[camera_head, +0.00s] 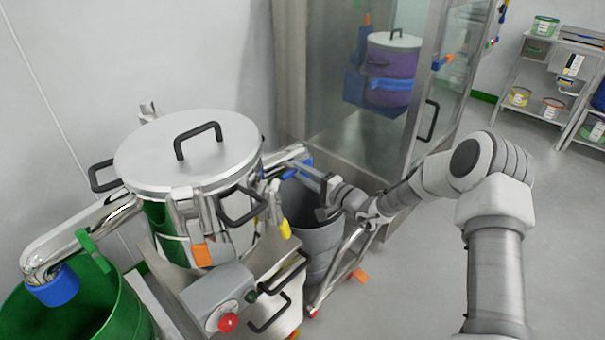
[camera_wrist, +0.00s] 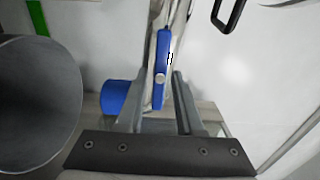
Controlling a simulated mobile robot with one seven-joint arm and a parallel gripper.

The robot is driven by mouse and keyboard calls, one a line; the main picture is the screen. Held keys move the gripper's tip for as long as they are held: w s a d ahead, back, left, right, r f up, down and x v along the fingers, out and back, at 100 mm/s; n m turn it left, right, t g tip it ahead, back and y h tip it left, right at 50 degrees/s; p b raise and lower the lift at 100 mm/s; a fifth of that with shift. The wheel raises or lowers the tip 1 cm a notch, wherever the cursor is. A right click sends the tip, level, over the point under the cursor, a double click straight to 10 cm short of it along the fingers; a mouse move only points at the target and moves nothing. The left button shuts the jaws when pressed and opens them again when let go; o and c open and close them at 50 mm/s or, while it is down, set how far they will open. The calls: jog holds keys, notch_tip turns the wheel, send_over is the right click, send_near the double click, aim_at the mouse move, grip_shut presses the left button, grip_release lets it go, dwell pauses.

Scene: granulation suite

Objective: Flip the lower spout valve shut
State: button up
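A steel vessel (camera_head: 190,150) with a lidded top has a metal spout on its right side, where a blue valve lever (camera_head: 303,166) shows beside my gripper (camera_head: 298,168). In the wrist view the blue lever (camera_wrist: 161,70) is long and narrow, with a round pivot on it, and stands along the shiny spout pipe. My gripper's two grey fingers (camera_wrist: 160,108) are apart, with the lever's lower end between them in the picture. I cannot tell whether they touch it. A blue spout end (camera_wrist: 115,98) shows left of the fingers.
A grey bin (camera_head: 318,235) stands below the spout and also shows at left in the wrist view (camera_wrist: 35,105). A green bin (camera_head: 75,310) stands under another spout at left.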

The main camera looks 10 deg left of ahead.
grip_shut()
jog(key=shift+m, duration=0.3)
jog(key=shift+m+p, duration=3.3)
jog(key=shift+m, duration=5.4)
jog(key=shift+o, duration=1.6)
grip_release()
jog(key=shift+d, duration=0.1)
